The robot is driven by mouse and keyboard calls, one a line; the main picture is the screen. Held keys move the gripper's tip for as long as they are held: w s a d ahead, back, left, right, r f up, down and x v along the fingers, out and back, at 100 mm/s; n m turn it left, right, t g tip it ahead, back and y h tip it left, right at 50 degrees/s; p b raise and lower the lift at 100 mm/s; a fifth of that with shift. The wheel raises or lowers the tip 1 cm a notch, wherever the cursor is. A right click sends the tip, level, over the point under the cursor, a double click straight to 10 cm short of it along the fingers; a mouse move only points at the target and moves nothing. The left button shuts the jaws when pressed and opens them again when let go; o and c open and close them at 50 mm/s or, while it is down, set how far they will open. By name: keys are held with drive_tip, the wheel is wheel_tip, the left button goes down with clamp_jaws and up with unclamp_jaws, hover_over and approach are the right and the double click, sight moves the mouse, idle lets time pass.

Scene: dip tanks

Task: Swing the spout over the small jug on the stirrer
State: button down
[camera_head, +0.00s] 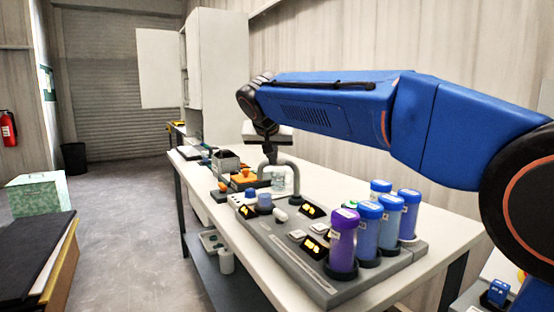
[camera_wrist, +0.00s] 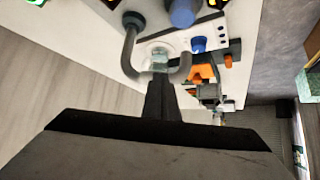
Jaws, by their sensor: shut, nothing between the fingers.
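The grey curved spout (camera_head: 290,164) rises from the panel on the bench and arches over; in the wrist view its bent pipe (camera_wrist: 129,52) shows on the left. A small clear jug (camera_head: 280,182) shows beneath the arch, and in the wrist view the clear jug (camera_wrist: 159,59) sits between the pipe's two sides. I cannot tell whether it stands on a stirrer or if the spout's mouth is over it. My gripper (camera_head: 270,145) is shut and empty, pointing down just above the spout; its fingers (camera_wrist: 162,92) partly cover the view near the jug. Contact with the spout cannot be told.
Several blue and purple capped cylinders, one purple (camera_head: 343,242), stand at the right of the grey panel (camera_head: 300,268). Orange-and-black devices (camera_head: 243,181) and a grey box (camera_head: 226,161) stand beyond the spout. A blue knob-like piece (camera_head: 265,201) is close to it.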

sight(268, 164)
drive_tip(key=w+m+h, duration=0.1)
drive_tip(key=w+a+m+h, duration=0.1)
drive_tip(key=w+m+h, duration=0.1)
drive_tip(key=shift+a+f+m+g, duration=0.1)
drive_tip(key=shift+a+m+g, duration=0.2)
drive_tip(key=w+m+g+h, duration=0.1)
drive_tip(key=w+m+h, duration=0.1)
drive_tip(key=w, duration=0.5)
drive_tip(key=shift+d+m, duration=0.45)
drive_tip(key=shift+m, duration=0.25)
drive_tip(key=shift+w, duration=0.1)
